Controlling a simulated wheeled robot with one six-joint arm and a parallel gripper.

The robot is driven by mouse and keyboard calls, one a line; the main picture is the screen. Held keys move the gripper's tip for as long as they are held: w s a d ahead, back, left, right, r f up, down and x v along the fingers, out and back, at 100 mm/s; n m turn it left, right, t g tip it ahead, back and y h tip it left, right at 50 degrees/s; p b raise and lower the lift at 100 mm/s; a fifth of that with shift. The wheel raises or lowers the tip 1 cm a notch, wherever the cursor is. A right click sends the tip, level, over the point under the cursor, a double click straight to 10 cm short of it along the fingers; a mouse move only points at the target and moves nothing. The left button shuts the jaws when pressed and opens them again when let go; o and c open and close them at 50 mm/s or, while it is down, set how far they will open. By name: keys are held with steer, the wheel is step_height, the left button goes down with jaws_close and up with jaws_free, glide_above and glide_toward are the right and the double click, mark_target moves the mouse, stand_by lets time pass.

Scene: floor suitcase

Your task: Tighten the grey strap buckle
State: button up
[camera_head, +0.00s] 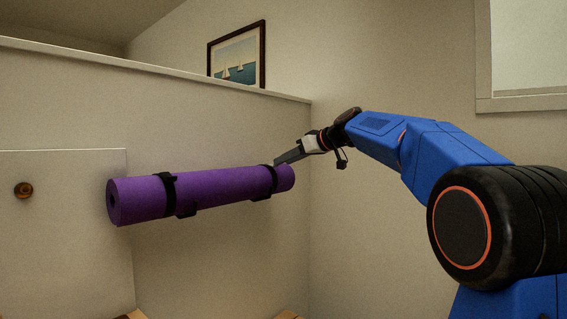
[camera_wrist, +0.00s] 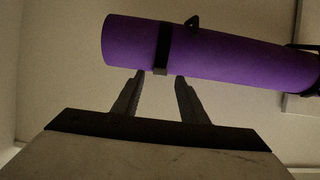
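A purple rolled mat (camera_head: 225,190) lies nearly level in front of the pale wall, with two dark straps around it. The right strap (camera_head: 272,180) is near the mat's right end, and the left strap (camera_head: 168,192) is near its left end. My gripper (camera_head: 274,162) is at the upper edge of the mat by the right strap. In the wrist view my gripper (camera_wrist: 160,75) is open and empty. A strap (camera_wrist: 162,44) crosses the mat (camera_wrist: 230,55) just beyond and between the fingertips. Its edge nearest the fingers looks greyer; I cannot clearly make out a buckle. Contact cannot be told.
A pale panel with a round brown knob (camera_head: 23,190) is at the left. A framed sailboat picture (camera_head: 237,57) shows above the low wall's ledge (camera_head: 180,75). A window frame (camera_head: 515,103) is at upper right. The space below the mat looks clear.

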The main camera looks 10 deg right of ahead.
steer(key=shift+x, duration=1.05)
jaws_close()
steer(key=shift+s+f+t+y, duration=0.1)
steer(key=shift+f+t+y, duration=0.8)
steer(key=shift+t, duration=0.3)
jaws_free()
steer(key=shift+d, duration=0.1)
steer(key=v, duration=1.7)
